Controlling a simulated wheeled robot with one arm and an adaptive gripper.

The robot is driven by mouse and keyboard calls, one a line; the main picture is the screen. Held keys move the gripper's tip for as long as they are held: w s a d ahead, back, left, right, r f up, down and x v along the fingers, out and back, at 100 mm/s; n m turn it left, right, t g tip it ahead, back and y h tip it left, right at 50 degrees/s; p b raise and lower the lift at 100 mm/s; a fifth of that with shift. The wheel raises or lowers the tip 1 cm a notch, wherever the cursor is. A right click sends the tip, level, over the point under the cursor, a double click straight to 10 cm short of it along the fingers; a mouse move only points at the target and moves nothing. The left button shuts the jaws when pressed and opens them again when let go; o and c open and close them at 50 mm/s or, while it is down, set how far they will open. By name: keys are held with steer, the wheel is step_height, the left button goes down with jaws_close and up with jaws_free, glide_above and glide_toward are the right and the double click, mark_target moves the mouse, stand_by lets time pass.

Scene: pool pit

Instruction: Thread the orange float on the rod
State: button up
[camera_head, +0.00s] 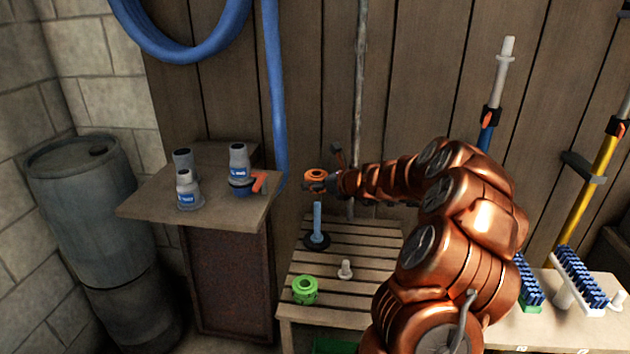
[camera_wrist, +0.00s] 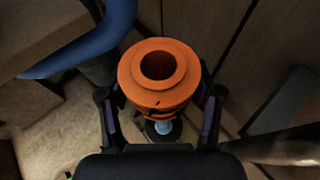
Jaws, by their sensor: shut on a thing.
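The orange float (camera_head: 315,174) is a ring with a central hole. My gripper (camera_head: 317,186) is shut on it, and it also shows between the two fingers in the wrist view (camera_wrist: 160,70). The blue rod (camera_head: 317,220) stands upright on a round black base (camera_head: 316,242) on the slatted bench. The float is held up at the rod's top end, roughly over it. In the wrist view the rod (camera_wrist: 163,127) shows below the float's near edge, and the float's hole looks dark with no rod visible in it. The rod's tip is hidden.
A green float (camera_head: 305,290) and a small white fitting (camera_head: 345,270) lie on the slatted bench (camera_head: 375,235). Grey and blue fittings stand on the wooden side table (camera_head: 145,205) at left. A blue hose (camera_head: 273,100) hangs behind. Brushes (camera_head: 578,280) lie at right.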

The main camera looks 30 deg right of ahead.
mark_target(317, 203)
steer(key=shift+f+b, duration=1.55)
steer(key=shift+b, duration=0.05)
steer(key=shift+r, duration=0.2)
steer(key=shift+s+f, duration=0.1)
steer(key=shift+s+d+f, duration=0.1)
steer(key=shift+f, duration=0.2)
steer(key=shift+p, duration=0.5)
steer(key=shift+f, duration=0.4)
steer(key=shift+f, duration=0.15)
steer(key=shift+f+b, duration=0.35)
steer(key=shift+f, duration=0.35)
